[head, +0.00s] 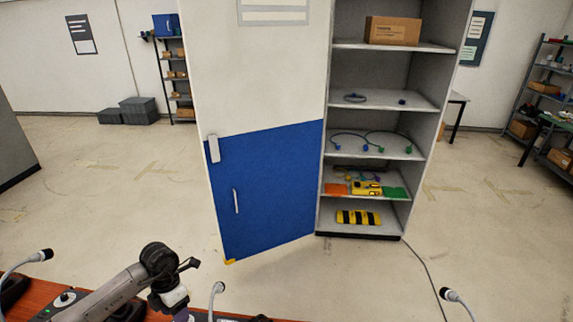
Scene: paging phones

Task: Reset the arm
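My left arm (115,290) comes in from the lower left over the brown desk. Its wrist (170,296) bends downward near the bottom edge. The fingertips of my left gripper are not clear there, and I cannot tell whether they are open or hold anything. My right arm and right gripper are not in view.
Gooseneck microphones stand at the left (28,262), centre (217,290) and right (455,298) of the desk (40,272). Beyond, a cabinet has a blue-and-white door (265,190) swung open and shelves (380,98) holding a carton (392,31), cables and a yellow-black item (358,217).

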